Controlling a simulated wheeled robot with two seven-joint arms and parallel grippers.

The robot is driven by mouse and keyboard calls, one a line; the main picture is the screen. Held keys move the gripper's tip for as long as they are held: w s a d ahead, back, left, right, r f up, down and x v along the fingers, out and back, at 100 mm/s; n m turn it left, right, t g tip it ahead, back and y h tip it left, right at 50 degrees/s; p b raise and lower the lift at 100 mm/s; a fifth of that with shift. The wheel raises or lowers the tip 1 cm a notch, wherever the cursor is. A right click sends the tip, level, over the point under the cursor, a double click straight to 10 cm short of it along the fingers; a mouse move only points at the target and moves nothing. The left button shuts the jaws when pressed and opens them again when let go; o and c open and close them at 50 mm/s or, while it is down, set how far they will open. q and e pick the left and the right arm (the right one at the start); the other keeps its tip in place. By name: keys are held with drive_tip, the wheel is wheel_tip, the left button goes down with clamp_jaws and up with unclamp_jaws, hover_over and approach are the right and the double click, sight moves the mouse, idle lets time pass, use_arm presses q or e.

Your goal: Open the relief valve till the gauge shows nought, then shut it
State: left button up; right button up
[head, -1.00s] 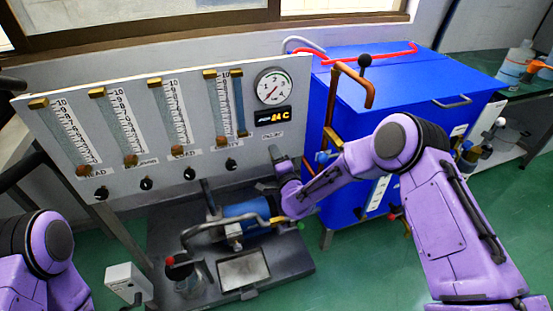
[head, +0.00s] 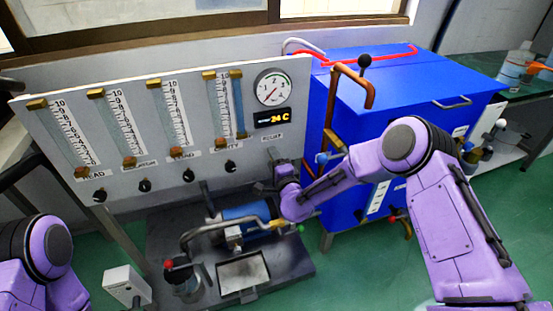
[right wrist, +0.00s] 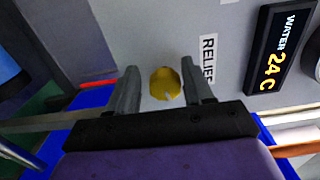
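The relief valve is a brass-yellow knob (right wrist: 165,84) on the grey panel, beside the RELIEF label (right wrist: 208,60) in the right wrist view. My right gripper (right wrist: 160,88) is open, with its two fingers on either side of the knob. The right finger looks closer to the knob than the left one; I cannot tell whether either touches. In the head view my right gripper (head: 267,172) is at the panel's lower right and hides the knob. The round gauge (head: 274,87) is at the panel's upper right; its needle is too small to read surely. My left gripper is out of view.
The display (head: 272,117) reads 24 C. Several flow tubes (head: 115,124) with black knobs below stand to the left. A blue pump (head: 243,212) is below my right gripper, and a blue tank (head: 420,85) with a copper pipe (head: 333,110) stands close on the right.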

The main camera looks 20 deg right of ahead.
drive_tip(key=shift+o, duration=0.2)
drive_tip(key=shift+w+r, duration=0.1)
drive_tip(key=s, duration=1)
drive_tip(key=shift+s+d, duration=0.3)
drive_tip(key=w+n, duration=0.9)
drive_tip(key=n, duration=0.9)
drive_tip(key=shift+d+r, duration=0.2)
drive_tip(key=shift+d, duration=0.05)
